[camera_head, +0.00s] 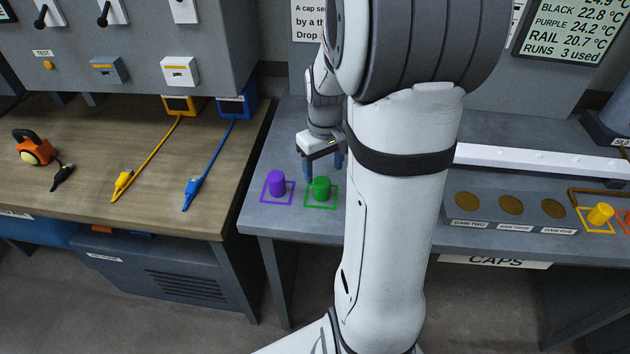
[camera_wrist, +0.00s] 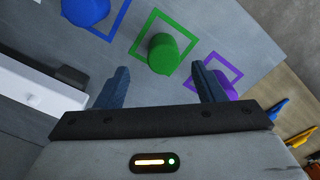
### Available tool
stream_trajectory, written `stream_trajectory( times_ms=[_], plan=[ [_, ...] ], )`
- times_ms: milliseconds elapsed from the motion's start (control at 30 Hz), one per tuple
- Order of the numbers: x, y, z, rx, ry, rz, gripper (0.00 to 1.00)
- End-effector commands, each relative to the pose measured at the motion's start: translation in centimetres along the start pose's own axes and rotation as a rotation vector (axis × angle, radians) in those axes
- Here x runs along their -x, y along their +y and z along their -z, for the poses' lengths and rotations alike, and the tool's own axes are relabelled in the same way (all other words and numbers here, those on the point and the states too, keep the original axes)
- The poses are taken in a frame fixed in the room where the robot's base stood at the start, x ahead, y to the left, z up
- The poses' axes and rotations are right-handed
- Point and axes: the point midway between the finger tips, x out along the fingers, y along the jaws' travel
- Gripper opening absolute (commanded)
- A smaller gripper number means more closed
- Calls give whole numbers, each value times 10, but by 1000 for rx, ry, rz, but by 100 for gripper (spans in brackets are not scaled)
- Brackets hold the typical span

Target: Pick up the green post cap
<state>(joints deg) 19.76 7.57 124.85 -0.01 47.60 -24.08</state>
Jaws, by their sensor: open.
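The green post cap (camera_head: 321,188) is a short cylinder standing upright in a green square outline on the grey bench. It also shows in the wrist view (camera_wrist: 163,55), just beyond and between the fingertips. My gripper (camera_head: 322,160) is open and empty above and behind the green cap in the head view. In the wrist view its two dark blue fingers (camera_wrist: 160,74) are spread apart, and nothing is between them that I can see to be held. A purple cap (camera_head: 277,184) stands in its own purple square left of the green one.
A blue cap (camera_wrist: 86,10) stands on the other side of the green cap in the wrist view. A white rail (camera_head: 540,158) and a yellow cap (camera_head: 600,214) are at the right. A wooden bench (camera_head: 130,150) with cables is at the left. My arm hides the middle of the grey bench.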

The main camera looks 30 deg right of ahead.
Motion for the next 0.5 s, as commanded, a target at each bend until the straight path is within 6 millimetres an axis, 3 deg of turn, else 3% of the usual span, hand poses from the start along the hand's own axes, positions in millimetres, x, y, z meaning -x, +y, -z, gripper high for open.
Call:
stream_trajectory(
  times_ms=[300,500],
  plan=[
    [-44,-5,0,0,-4,2,63],
    [-58,-5,1,1,-1,1,63]
  ],
)
